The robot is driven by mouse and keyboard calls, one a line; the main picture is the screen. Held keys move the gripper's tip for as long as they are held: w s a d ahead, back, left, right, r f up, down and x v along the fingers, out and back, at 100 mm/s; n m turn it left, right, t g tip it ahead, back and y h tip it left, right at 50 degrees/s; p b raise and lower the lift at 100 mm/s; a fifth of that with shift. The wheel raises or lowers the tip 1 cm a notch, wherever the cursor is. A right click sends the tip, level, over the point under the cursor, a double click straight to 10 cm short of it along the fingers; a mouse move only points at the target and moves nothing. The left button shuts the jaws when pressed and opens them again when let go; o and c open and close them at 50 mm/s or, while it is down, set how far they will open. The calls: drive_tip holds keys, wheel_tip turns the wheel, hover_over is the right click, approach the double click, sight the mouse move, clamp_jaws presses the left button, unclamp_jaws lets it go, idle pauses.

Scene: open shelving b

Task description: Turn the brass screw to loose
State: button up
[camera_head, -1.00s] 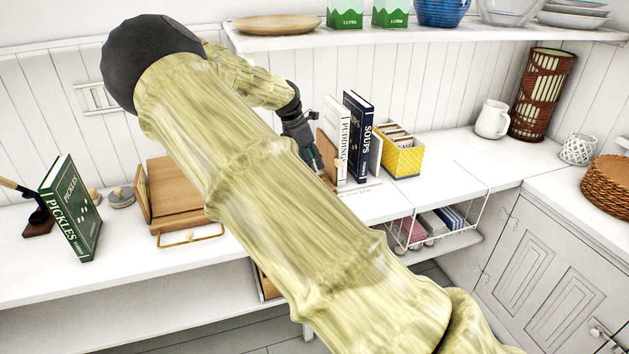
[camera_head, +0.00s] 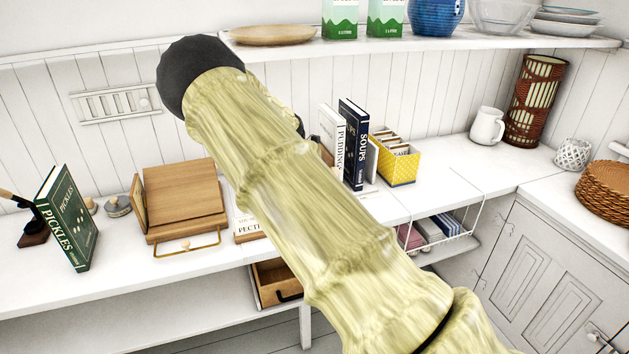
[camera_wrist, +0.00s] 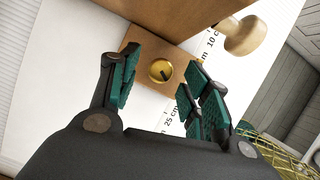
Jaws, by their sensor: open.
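The brass screw (camera_wrist: 160,71) shows in the wrist view as a round gold head with a dark slot, set in a small wooden block (camera_wrist: 178,60). My gripper (camera_wrist: 159,87) is open, with its green-padded fingers on either side of the screw and apart from it. In the head view my arm hides the screw and nearly all of my gripper.
A wooden knob (camera_wrist: 244,35) sticks out close to the right finger. White and navy books (camera_head: 354,143) and a yellow box (camera_head: 391,165) stand right of my arm. A wooden stand (camera_head: 183,198) and a green book (camera_head: 68,218) are to the left.

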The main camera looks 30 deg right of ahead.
drive_tip(key=shift+d+f, duration=0.1)
drive_tip(key=shift+f, duration=0.2)
drive_tip(key=shift+c, duration=0.4)
drive_tip(key=c, duration=0.9)
drive_tip(key=shift+c, duration=0.2)
